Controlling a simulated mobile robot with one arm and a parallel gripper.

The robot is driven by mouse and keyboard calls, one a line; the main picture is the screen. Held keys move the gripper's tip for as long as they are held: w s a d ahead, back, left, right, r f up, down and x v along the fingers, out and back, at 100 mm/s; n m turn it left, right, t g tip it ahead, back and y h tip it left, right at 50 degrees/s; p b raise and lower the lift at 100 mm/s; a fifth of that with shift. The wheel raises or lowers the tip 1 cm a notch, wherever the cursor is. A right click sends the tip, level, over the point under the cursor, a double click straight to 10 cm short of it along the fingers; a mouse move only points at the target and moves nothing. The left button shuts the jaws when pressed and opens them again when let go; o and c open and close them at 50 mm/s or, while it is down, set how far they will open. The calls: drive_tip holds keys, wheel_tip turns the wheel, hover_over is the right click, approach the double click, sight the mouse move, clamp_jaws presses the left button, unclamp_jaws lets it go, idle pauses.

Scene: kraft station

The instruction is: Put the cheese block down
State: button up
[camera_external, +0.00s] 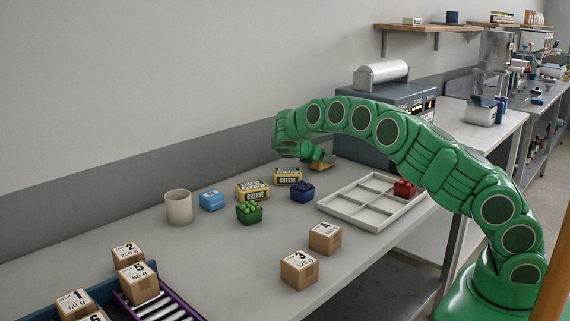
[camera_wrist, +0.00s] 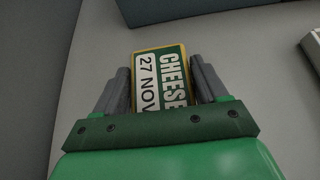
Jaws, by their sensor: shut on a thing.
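A cheese block (camera_wrist: 160,80) with a yellow edge and a green and white label reading "CHEESE" and "27 NOV" sits between the two grey fingers of my gripper (camera_wrist: 162,88) in the wrist view. My gripper (camera_external: 318,157) is shut on it. In the external view my gripper is at the back of the table, in front of the grey machine, and only a small yellowish part of the held block (camera_external: 327,163) shows. I cannot tell whether the block touches the table. Two other cheese blocks, a nearer one (camera_external: 253,190) and a farther one (camera_external: 288,176), stand left of my gripper.
A blue box (camera_external: 211,200), a white cup (camera_external: 179,207), a green punnet (camera_external: 249,212) and a dark blue punnet (camera_external: 302,191) stand nearby. A white divided tray (camera_external: 345,213) holds a red punnet (camera_external: 404,188). The grey machine (camera_external: 372,137) stands behind. Numbered cartons (camera_external: 299,270) are in front.

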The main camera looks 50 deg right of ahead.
drive_tip(key=shift+f, duration=0.1)
drive_tip(key=o, duration=1.2)
